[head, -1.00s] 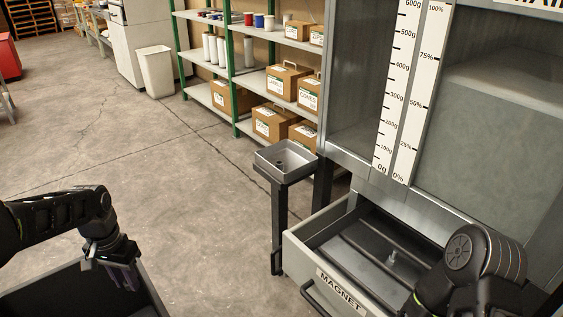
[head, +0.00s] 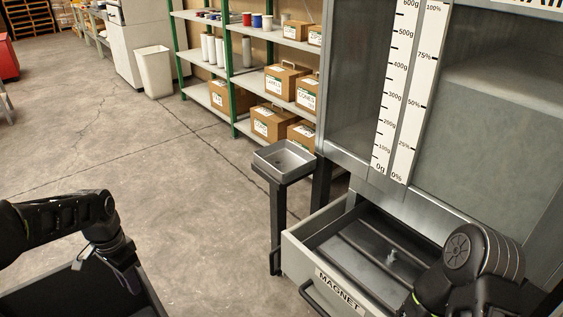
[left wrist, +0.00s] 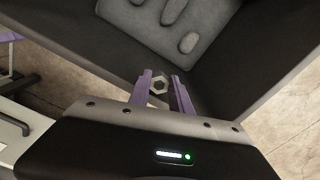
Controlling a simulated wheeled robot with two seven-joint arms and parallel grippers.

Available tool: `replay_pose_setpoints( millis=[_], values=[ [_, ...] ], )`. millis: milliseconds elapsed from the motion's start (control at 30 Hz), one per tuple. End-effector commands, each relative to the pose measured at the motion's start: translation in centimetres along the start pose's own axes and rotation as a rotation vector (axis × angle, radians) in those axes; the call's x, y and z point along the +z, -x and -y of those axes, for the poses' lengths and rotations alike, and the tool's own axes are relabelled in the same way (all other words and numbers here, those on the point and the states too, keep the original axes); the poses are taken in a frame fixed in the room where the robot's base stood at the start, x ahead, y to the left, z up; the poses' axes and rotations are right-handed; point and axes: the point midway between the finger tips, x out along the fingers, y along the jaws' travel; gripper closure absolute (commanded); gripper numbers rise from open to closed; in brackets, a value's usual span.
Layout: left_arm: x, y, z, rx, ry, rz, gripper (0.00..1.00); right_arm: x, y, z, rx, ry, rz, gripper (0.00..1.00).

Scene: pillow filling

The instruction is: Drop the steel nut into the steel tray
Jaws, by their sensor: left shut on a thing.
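The steel nut (left wrist: 159,85), a small hexagonal ring, sits between the purple fingers of my left gripper (left wrist: 160,88) in the left wrist view. The fingers are shut on it, above a dark bin. In the head view, my left gripper (head: 128,278) hangs at the bin's edge at lower left, and the nut cannot be made out there. The steel tray (head: 272,166) is a shallow square tray on a dark post near the middle, well to the right of my left gripper. My right arm shows at lower right, its gripper out of view.
The dark bin (head: 55,293) has a grey padded thing (left wrist: 160,22) inside. An open drawer marked MAGNET (head: 340,290) juts from the cabinet (head: 350,110), right of the tray post. Shelves with boxes (head: 272,122) stand behind. The floor between bin and tray is clear.

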Motion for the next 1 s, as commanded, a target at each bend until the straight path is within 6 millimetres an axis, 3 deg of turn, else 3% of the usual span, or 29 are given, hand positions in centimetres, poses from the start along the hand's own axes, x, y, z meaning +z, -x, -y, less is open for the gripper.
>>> replay_pose_setpoints(
  millis=[567,833,1000],
  values=[
    [0.2,0.1,-0.1,-0.001,0.058,-0.001,1.0,0.0,0.0,0.0,0.0,0.0,0.0,0.64],
    [0.8,1.5,-0.2,-0.002,0.36,-0.004,1.0,0.0,0.0,0.0,0.0,0.0,0.0,0.64],
    [-2.4,4.6,-1.6,-0.002,0.574,-0.006,1.0,0.0,0.0,0.0,0.0,0.0,0.0,0.64]
  ],
)
